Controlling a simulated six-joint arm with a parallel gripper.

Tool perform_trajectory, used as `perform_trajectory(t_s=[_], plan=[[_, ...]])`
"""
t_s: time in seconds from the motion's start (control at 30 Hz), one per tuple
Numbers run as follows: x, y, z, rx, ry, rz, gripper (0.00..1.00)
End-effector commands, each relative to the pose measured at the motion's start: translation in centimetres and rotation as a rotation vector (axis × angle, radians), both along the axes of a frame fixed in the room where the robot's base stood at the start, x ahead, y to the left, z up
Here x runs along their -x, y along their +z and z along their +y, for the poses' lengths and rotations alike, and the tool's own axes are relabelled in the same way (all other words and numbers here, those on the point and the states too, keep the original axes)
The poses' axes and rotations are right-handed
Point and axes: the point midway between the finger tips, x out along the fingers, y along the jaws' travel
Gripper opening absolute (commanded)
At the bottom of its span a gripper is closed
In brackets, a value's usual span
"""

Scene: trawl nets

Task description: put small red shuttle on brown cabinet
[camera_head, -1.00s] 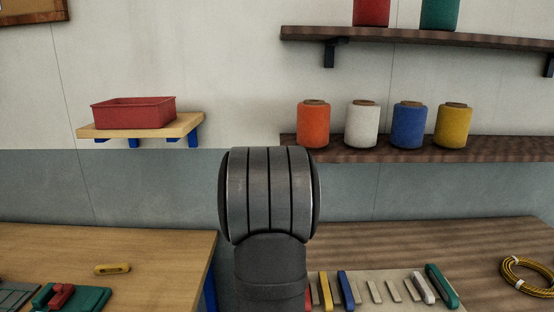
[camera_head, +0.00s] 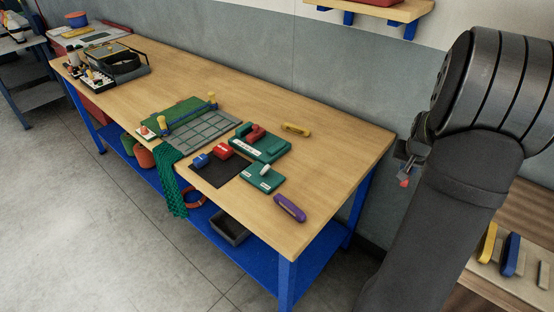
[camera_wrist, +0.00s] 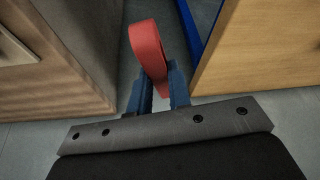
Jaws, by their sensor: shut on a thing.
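My gripper (camera_wrist: 160,88) is shut on the small red shuttle (camera_wrist: 147,45), which sticks out past the blue fingers in the wrist view. In the head view my gripper (camera_head: 406,160) is partly hidden by my arm, with the red shuttle tip (camera_head: 404,182) just below it. The brown cabinet (camera_head: 528,213) is at the right edge of the head view, largely behind my arm. It is likely the brown block (camera_wrist: 65,55) at the left of the wrist view. The shuttle hangs over the gap between cabinet and bench.
A light wooden bench (camera_head: 340,150) with a blue frame stands left of my gripper, holding green fixtures, a yellow shuttle (camera_head: 296,128) and a purple shuttle (camera_head: 290,207). A pale board (camera_head: 520,286) with yellow and blue shuttles lies on the cabinet. A wall shelf (camera_head: 400,10) is above.

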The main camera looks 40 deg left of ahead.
Motion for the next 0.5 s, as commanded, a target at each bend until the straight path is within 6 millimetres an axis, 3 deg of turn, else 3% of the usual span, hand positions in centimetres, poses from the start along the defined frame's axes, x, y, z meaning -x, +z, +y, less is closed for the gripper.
perform_trajectory(t_s=[0.03,0.27,0.5], plan=[[0.3,0.1,1.9,-0.002,0.074,0.000,0.00],[2.3,0.5,10.2,-0.003,0.448,-0.001,0.00],[6.3,1.1,19.7,-0.002,0.907,-0.001,0.00]])
